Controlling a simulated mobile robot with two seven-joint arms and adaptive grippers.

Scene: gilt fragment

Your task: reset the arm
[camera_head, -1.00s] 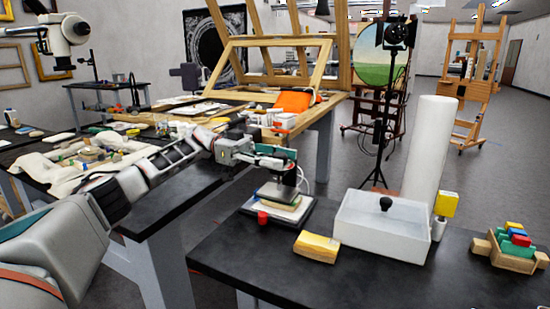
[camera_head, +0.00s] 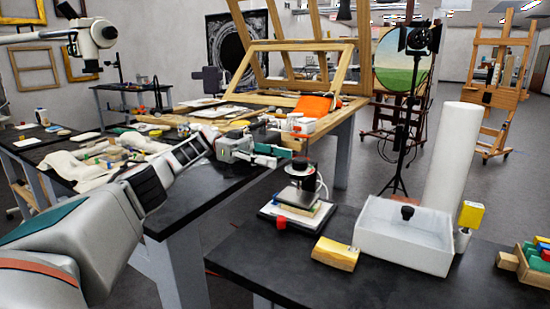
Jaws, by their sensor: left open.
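My left arm comes in from the lower left and reaches to the middle of the view. Its left gripper (camera_head: 278,156) is open, with no object visible between its fingers. It hangs above and behind a small stack of flat pieces (camera_head: 296,208) on the near black bench. A dark-topped device (camera_head: 300,178) stands on or just behind this stack, below and right of the fingers; I cannot tell which. The gripper appears apart from both. My right gripper is not in view.
The near black bench (camera_head: 240,262) holds a red knob (camera_head: 281,224), a yellow block (camera_head: 335,254), a translucent box (camera_head: 404,240), a white roll (camera_head: 455,155) and a wooden rack (camera_head: 525,262). A cluttered bench and wooden easel frames stand behind. Grey floor is open at right.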

